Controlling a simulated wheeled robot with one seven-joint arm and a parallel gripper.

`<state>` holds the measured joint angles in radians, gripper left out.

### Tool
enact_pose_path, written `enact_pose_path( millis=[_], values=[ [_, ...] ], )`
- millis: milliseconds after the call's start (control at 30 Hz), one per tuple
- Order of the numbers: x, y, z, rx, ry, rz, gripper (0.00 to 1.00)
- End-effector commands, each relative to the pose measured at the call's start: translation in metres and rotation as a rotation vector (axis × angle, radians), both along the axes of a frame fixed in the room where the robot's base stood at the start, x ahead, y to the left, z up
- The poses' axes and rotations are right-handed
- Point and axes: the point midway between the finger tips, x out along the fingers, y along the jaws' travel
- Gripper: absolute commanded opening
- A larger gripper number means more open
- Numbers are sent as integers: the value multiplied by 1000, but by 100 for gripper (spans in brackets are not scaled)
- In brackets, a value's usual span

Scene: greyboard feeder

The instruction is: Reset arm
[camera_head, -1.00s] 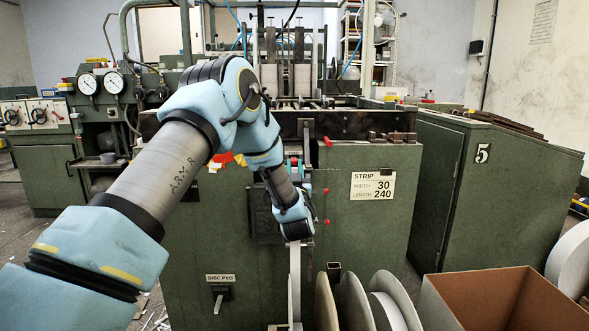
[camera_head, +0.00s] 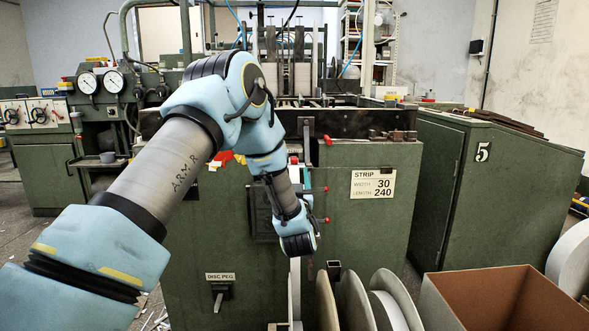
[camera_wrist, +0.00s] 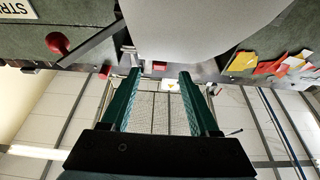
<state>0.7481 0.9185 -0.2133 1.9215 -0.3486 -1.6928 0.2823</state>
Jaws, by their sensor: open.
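My arm (camera_head: 235,105) reaches forward from the lower left and bends down in front of the green machine (camera_head: 345,230). Its wrist end (camera_head: 298,244) hangs just above an upright pale disc seen edge-on (camera_head: 295,285); the fingers are hidden in the head view. In the wrist view my gripper (camera_wrist: 158,78) shows two green fingers spread apart with nothing between them. A large pale rounded surface (camera_wrist: 200,30) fills the top of that view beyond the fingertips; I cannot tell whether it touches them.
Several upright discs (camera_head: 355,300) stand at the machine's foot. An open cardboard box (camera_head: 500,300) is at the lower right. Red knobs (camera_head: 326,220) stick out from the machine front. A disc peg handle (camera_head: 219,295) is low on the left. A green cabinet (camera_head: 490,190) stands right.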

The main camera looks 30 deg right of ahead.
Motion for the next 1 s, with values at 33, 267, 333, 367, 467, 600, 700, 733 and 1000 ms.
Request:
enact_pose_path(
  millis=[33,267,333,367,467,600,700,733,1000],
  values=[
    [-10,3,-5,2,1,-4,61],
    [-41,18,-16,0,-1,-2,61],
    [-46,20,-18,-2,-1,-4,61],
    [-47,21,-18,-2,-1,-3,61],
    [-50,22,-19,-2,-2,-3,61],
    [-48,24,-18,1,5,-3,61],
    [-34,32,-17,25,51,-6,61],
    [-28,36,-17,38,76,-8,61],
    [24,119,-33,218,464,-14,61]
  ],
)
